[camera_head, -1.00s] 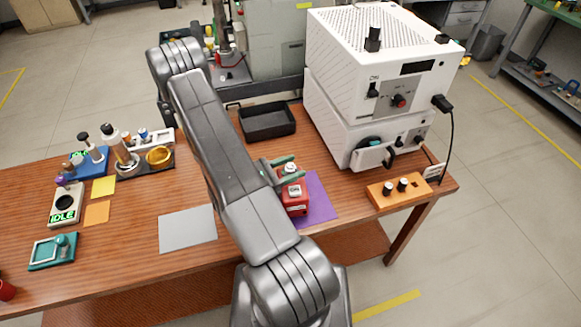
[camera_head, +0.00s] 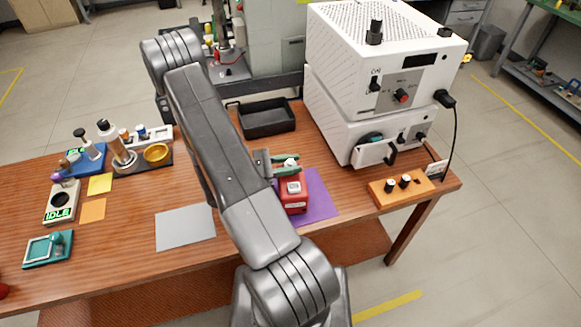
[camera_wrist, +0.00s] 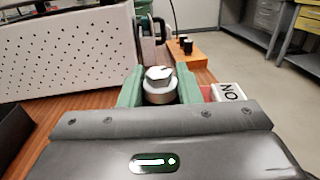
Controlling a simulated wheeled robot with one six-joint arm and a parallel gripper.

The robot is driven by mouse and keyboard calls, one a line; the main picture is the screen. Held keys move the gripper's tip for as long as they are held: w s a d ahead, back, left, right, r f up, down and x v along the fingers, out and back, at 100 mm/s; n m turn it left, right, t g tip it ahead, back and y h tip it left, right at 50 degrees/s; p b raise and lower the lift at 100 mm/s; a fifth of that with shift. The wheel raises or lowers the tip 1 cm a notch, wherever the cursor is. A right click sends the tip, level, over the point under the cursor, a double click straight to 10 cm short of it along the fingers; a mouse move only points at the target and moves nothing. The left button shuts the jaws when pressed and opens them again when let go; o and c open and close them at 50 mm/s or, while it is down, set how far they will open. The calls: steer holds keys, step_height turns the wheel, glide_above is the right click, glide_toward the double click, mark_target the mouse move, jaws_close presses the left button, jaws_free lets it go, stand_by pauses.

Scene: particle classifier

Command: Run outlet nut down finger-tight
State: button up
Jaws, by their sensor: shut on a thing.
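A pale hex-topped nut (camera_wrist: 159,73) sits above a round whitish collar (camera_wrist: 161,93) in the wrist view. My gripper (camera_wrist: 159,87) has its two green fingers closed around these, one on each side. In the head view my gripper (camera_head: 287,164) is above the back of a small red unit (camera_head: 296,205), with the pale nut (camera_head: 291,161) between its fingers. The thread under the nut is hidden, so I cannot tell how far down it sits. A white label (camera_wrist: 230,93) on the red unit shows at the right in the wrist view.
The red unit stands on a purple mat (camera_head: 322,201). A white stacked instrument (camera_head: 334,117) rises at the back right. A black tray (camera_head: 267,119) lies behind my gripper. An orange block with black knobs (camera_head: 399,195) is at the right. A grey mat (camera_head: 185,228) lies left, bare.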

steer(key=m+g+b, duration=0.1)
steer(key=m+g, duration=0.1)
steer(key=g, duration=0.1)
steer(key=m+g, duration=0.1)
steer(key=g, duration=0.2)
steer(key=shift+w+f+m+b, duration=0.1)
steer(key=shift+f+m+b, duration=0.05)
steer(key=shift+m+b, duration=0.25)
steer(key=shift+m+g+y+b, duration=0.35)
steer(key=shift+m+g, duration=0.75)
steer(key=shift+g, duration=0.5)
steer(key=shift+r, duration=0.2)
steer(key=o, duration=0.9)
steer(key=shift+o, duration=0.2)
steer(key=shift+a, duration=0.1)
